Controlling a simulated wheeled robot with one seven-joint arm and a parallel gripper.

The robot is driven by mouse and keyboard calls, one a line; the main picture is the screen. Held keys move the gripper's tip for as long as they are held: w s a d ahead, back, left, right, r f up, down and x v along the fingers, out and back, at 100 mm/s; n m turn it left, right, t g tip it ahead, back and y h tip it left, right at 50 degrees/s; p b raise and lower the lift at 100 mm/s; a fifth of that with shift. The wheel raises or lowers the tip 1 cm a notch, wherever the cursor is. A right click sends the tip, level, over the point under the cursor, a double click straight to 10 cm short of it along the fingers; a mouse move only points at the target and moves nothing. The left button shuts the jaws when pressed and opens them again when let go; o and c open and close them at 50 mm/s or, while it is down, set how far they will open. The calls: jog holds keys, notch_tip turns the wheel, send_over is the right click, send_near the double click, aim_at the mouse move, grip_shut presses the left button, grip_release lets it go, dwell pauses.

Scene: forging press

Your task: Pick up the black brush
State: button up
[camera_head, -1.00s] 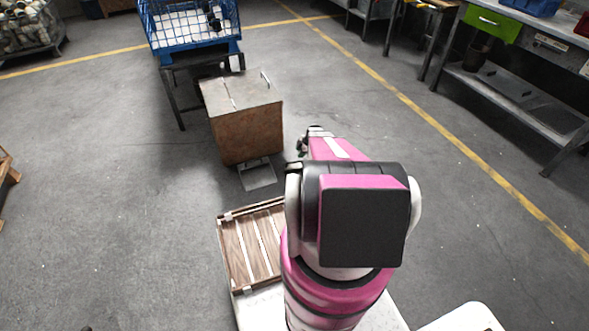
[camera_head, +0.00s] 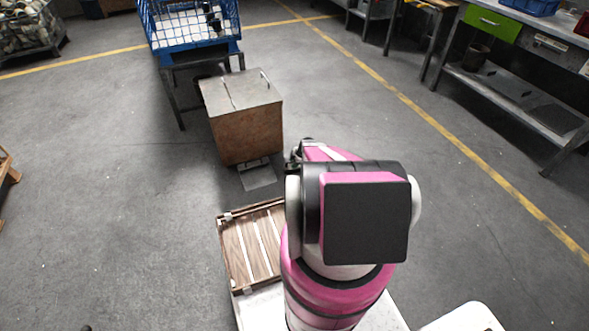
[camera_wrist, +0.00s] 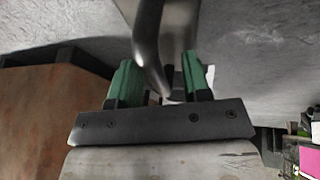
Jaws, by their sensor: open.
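No object is clear enough to identify surely as the black brush. A small black object (camera_head: 213,20) stands at the right side of the blue wire crate (camera_head: 190,48) in the head view; it is too small to tell whether it is the brush. My gripper (camera_wrist: 160,82) shows in the wrist view with its two green fingers apart. A dark, smooth curved piece crosses in front of the gap between them; I cannot tell what it is. In the head view my gripper is mostly hidden by my arm, right of the rusty box and apart from the crate.
A rusty metal box (camera_head: 247,135) stands on the floor before the crate's dark stand (camera_head: 174,99); its brown side also fills the left of the wrist view (camera_wrist: 45,110). A slatted wooden tray (camera_head: 236,252) lies near my base. A workbench (camera_head: 525,105) stands right. Floor between is open.

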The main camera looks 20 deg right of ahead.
jog(key=shift+c, duration=0.2)
grip_shut()
jog(key=shift+r, duration=0.1)
jog(key=shift+r, duration=0.5)
jog(key=r, duration=0.3)
jog(key=shift+s+a+r, duration=0.4)
jog(key=s+a+r, duration=0.6)
jog(key=a, duration=0.2)
jog(key=shift+s+a, duration=0.2)
